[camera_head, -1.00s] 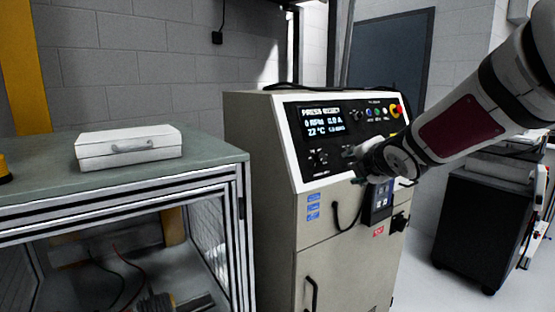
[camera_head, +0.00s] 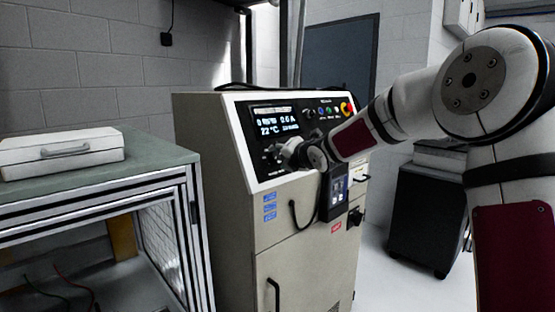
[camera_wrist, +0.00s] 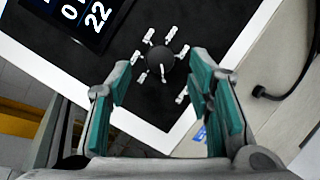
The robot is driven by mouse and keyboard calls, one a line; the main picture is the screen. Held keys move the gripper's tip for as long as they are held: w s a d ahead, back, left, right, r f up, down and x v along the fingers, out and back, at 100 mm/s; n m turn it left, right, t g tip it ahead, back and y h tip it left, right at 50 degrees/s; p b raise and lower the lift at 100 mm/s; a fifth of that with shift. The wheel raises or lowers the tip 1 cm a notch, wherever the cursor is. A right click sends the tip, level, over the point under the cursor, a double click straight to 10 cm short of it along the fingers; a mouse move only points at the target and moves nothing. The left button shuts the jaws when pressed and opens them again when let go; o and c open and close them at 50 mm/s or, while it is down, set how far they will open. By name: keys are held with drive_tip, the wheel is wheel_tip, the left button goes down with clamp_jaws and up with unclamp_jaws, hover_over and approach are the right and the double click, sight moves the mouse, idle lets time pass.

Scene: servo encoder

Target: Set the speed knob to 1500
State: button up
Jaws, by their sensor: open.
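The speed knob (camera_wrist: 160,61) is a round black dial with a white pointer line, ringed by white marks, on the black face of the control cabinet. In the wrist view it lies ahead of my gripper (camera_wrist: 163,83), between the lines of its two green-padded fingers. The fingers are open, apart, and do not appear to touch the knob. In the head view my gripper (camera_head: 287,150) is close to the lower left of the panel and hides part of it. The display (camera_head: 274,121) shows 22 °C; its speed line is too blurred to read surely.
A red emergency button (camera_head: 347,107) and small coloured buttons sit at the panel's upper right. A small dark box (camera_head: 334,190) with a cable hangs on the cabinet front. A bench (camera_head: 150,160) with a white case (camera_head: 62,150) stands at left, a dark cart (camera_head: 428,215) at right.

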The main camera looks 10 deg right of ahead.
sight(274, 156)
drive_tip(key=shift+x, duration=1.5)
clamp_jaws()
